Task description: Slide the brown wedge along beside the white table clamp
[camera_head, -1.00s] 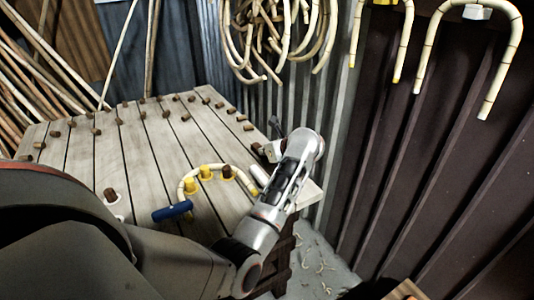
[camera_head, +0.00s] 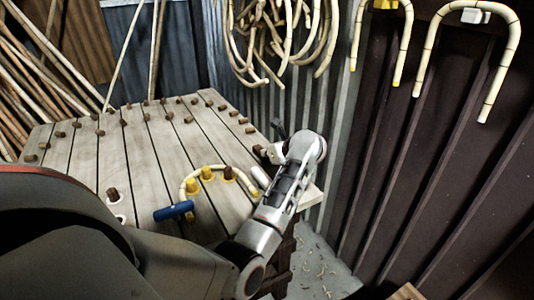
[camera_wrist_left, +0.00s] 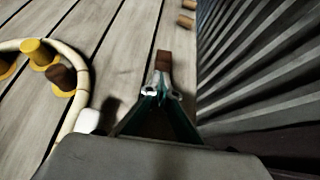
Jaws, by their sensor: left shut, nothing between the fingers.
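A small brown block, which looks like the wedge (camera_wrist_left: 163,60), lies on the table planks near the right edge. It also shows in the head view (camera_head: 257,149). My left gripper (camera_wrist_left: 163,90) is shut and empty, its fingertips right at the near end of the wedge; I cannot tell whether they touch. In the head view the left gripper (camera_head: 271,153) reaches over the table's right edge. A white rounded piece, possibly the table clamp (camera_wrist_left: 88,121), stands by the end of the bent rattan; in the head view it shows left of my forearm (camera_head: 260,177). My right gripper is out of view.
A bent rattan cane (camera_head: 185,180) curves around yellow and brown pegs (camera_head: 207,173). A blue-handled tool (camera_head: 174,211) lies in front of it. Several brown pegs dot the slatted table (camera_head: 150,150). A corrugated wall (camera_wrist_left: 260,70) stands close along the right edge.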

